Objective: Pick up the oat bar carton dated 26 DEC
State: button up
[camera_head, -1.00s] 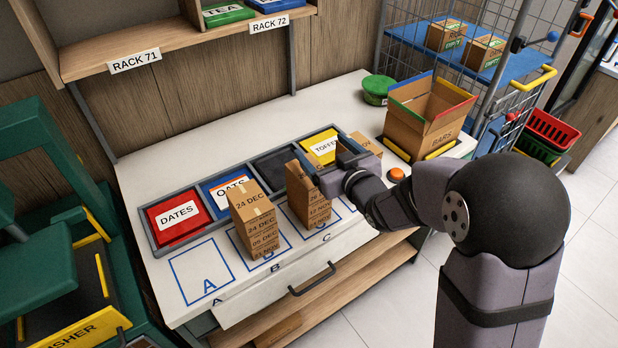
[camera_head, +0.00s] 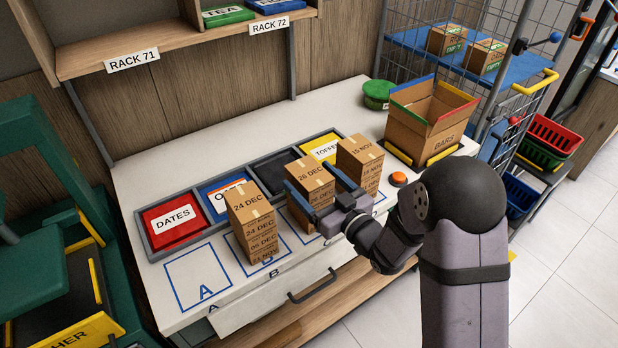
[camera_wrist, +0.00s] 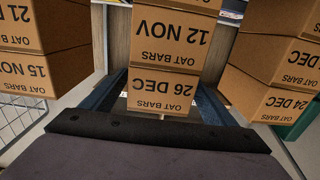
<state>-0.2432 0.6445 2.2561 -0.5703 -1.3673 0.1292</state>
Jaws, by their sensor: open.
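The oat bar carton dated 26 DEC (camera_head: 309,174) is the top one of the middle stack in the head view. In the wrist view, which is upside down, its labelled face (camera_wrist: 163,91) fills the space between the fingers. My gripper (camera_head: 310,180) is open, with one blue-grey finger on each side of this carton, coming from the front. The fingers also show in the wrist view (camera_wrist: 163,82). Whether they touch the carton's sides cannot be told. A carton dated 12 NOV (camera_wrist: 172,40) lies directly under it in the stack.
A stack topped by 24 DEC (camera_head: 250,205) stands close on the left, and one topped by 15 NOV (camera_head: 361,152) close on the right. An open BARS box (camera_head: 425,118) and an orange button (camera_head: 398,179) are further right. Spot A (camera_head: 198,278) is empty.

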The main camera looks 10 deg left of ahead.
aim_at(300, 166)
jog(key=shift+r+p+x, duration=0.15)
jog(key=shift+p+x, duration=0.55)
jog(key=shift+x, duration=0.35)
jog(key=shift+r+p+x, duration=0.15)
jog(key=shift+p+x, duration=0.55)
jog(key=shift+x, duration=0.3)
jog(key=shift+w+a+f, duration=0.1)
jog(key=shift+w+a, duration=0.25)
jog(key=shift+a, duration=0.05)
jog(key=c, duration=1.2)
